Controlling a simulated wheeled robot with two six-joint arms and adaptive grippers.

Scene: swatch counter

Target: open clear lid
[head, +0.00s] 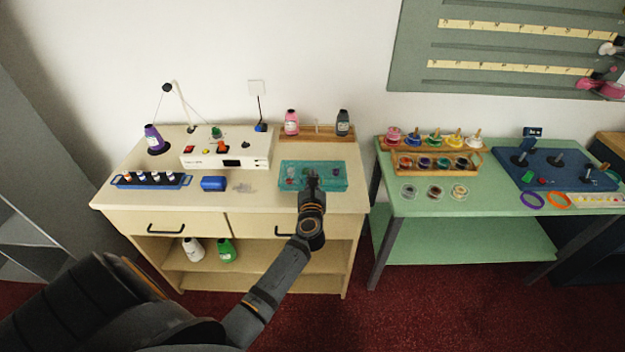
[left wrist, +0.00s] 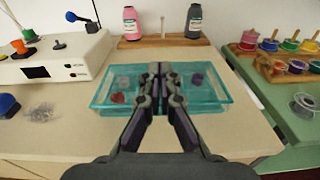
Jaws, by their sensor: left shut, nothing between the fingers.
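A teal see-through box (head: 333,181) lies near the right end of the cream counter. It also shows in the left wrist view (left wrist: 212,101), with small red, clear and purple items visible through it. I cannot tell its clear lid apart from the box, or whether it is open. My left gripper (head: 312,174) is shut and empty, over the middle of the box. In the left wrist view its fingertips (left wrist: 159,68) hide the box's centre, and I cannot tell if they touch it. My right gripper is not in view.
A white machine (head: 226,152) with knobs stands left of the box, with a blue block (head: 214,184) in front of it. A wooden rack with pink (head: 292,123) and dark (head: 343,122) bottles stands behind. A green table (head: 405,205) with spools is at right.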

